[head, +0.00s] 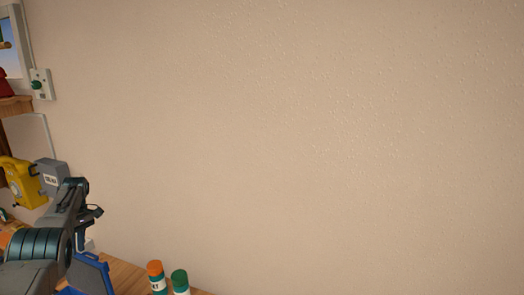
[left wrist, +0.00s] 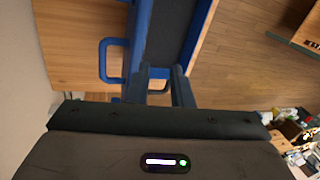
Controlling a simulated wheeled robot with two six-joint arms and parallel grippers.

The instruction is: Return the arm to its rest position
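My left arm comes in at the lower left of the head view, with its gripper (head: 93,212) in front of the wall. A blue tray with a dark inside and a side handle (left wrist: 112,60) shows beyond the fingertips. The blue tray also shows at the bottom left of the head view (head: 97,272), partly hidden by my arm. My right gripper is in neither view.
A yellow dial phone (head: 20,182) and a grey box (head: 52,173) are at the left. An orange-capped bottle (head: 156,280) and a green-capped bottle (head: 180,282) stand at the bottom. A wooden shelf (head: 14,106) is above the phone. The plain wall fills the right.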

